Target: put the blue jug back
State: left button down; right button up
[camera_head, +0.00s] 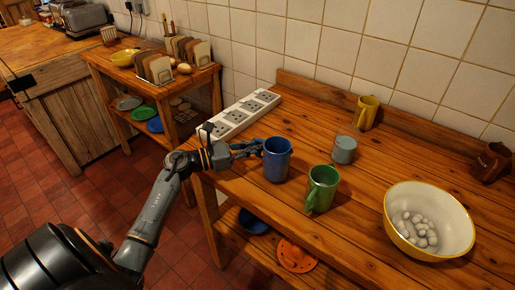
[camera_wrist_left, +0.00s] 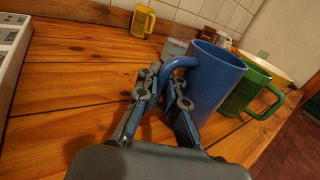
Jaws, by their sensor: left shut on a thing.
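The blue jug (camera_head: 278,160) is upright over the pine table, near its left front part; I cannot tell whether its base touches the wood. My left gripper (camera_head: 254,148) reaches in from the left and is shut on the jug's handle. In the left wrist view the fingers (camera_wrist_left: 163,84) lie on either side of the blue handle, and the blue jug (camera_wrist_left: 212,82) stands just beyond them. The lower part of the jug is partly hidden by a finger there. My right gripper is not in view.
A green mug (camera_head: 321,188) stands close to the jug's right. A grey cup (camera_head: 344,150), a yellow mug (camera_head: 367,112) and a cream bowl (camera_head: 393,200) of pale egg-like things are farther right. A white socket strip (camera_head: 238,115) lies at the left edge.

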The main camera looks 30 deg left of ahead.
pick_arm(q)
jog(key=shift+f, duration=0.65)
jog(key=shift+f, duration=0.2)
jog(key=c, duration=1.5)
grip_release()
jog(key=shift+o, duration=0.2)
jog(key=shift+r, duration=0.1)
